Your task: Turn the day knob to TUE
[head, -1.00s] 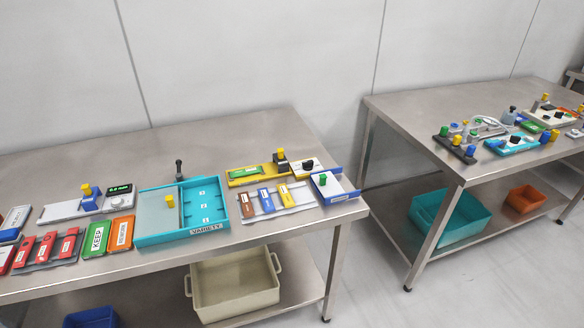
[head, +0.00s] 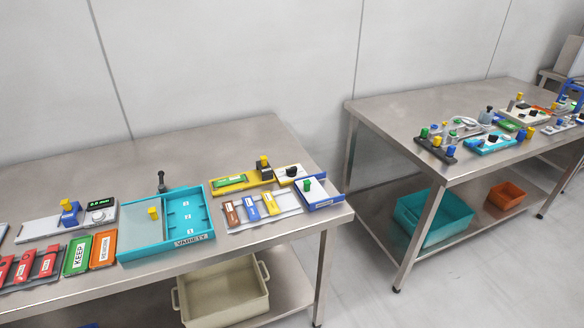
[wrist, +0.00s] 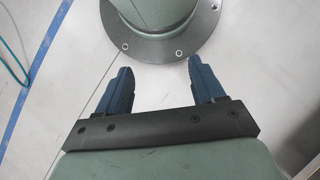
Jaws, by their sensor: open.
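No label reading TUE is legible, so I cannot tell which knob is the day knob. In the head view a black knob sits on a white panel (head: 292,171) at the right back of the near table. Another black knob sits on a light-blue panel (head: 490,142) on the right table, and a further one on a pale panel (head: 520,116) behind it. My gripper (wrist: 160,76) shows only in the wrist view. Its two blue fingers are wide apart with nothing between them, above the floor and away from both tables.
The near steel table (head: 280,245) holds a teal VARIETY tray (head: 120,240), a grey device with a lit display (head: 45,229), and red, green and orange blocks. Floor separates it from the right steel table (head: 385,112). Bins stand on the lower shelves, including a beige one (head: 225,310).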

